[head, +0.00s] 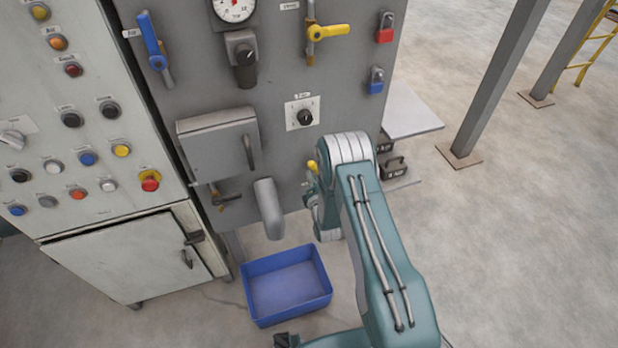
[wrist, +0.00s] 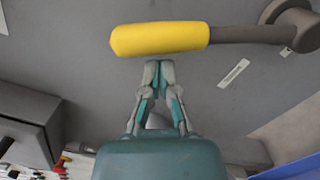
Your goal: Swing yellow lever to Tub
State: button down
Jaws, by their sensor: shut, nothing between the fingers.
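The yellow lever (wrist: 160,39) fills the top of the wrist view, with a grey arm running right to a round pivot (wrist: 292,24). A small yellow end (head: 312,166) shows in the head view beside my arm, which hides most of that lever. My gripper (wrist: 157,66) is shut and empty, its fingertips just below the yellow grip in the wrist view. I cannot tell whether they touch it. The blue tub (head: 250,283) stands on the floor below the grey spout (head: 269,208).
A second yellow handle (head: 328,31) sits high on the grey panel, near red (head: 385,28) and blue (head: 376,80) padlocks. A grey box (head: 215,140) protrudes left of a black selector knob (head: 305,117). A button cabinet stands left. Floor to the right is open up to a post.

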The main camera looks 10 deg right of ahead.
jog(key=shift+d+r+m, duration=0.2)
jog(key=shift+d+m, duration=0.05)
jog(key=shift+m, duration=0.05)
jog(key=shift+d+r, duration=0.15)
jog(key=w+d+r+m, duration=0.2)
jog(key=d+m, duration=0.8)
jog(key=d, duration=0.2)
jog(key=shift+w+g, duration=0.2)
jog(key=shift+g, duration=0.1)
dwell(0.6)
